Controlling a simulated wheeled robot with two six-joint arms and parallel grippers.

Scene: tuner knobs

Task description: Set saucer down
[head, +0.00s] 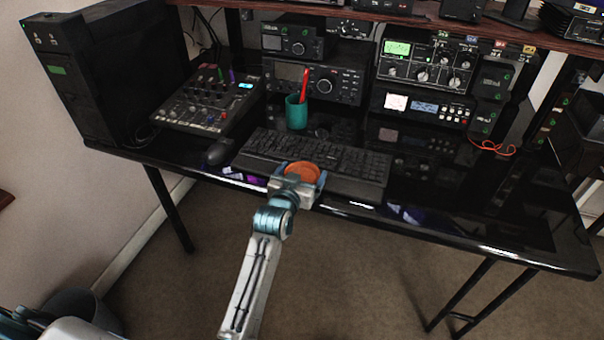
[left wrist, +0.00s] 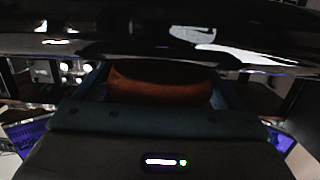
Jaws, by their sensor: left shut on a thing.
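The saucer (head: 302,171) is a small orange-brown round dish. My left gripper (head: 300,174) is shut on it at the front edge of the black desk (head: 440,210), just in front of the keyboard. In the left wrist view the saucer (left wrist: 160,84) shows as a dark orange band between the fingers (left wrist: 158,90), close to a dark glossy surface across the top. I cannot tell whether the saucer touches the desk or the keyboard. My right gripper is not in view.
A black keyboard (head: 345,162) lies behind the saucer, with a mouse (head: 219,151) to its left. A green cup (head: 296,112) with a red pen stands behind it. A mixer (head: 208,100) and radio units (head: 428,62) fill the back. The desk's right front is clear.

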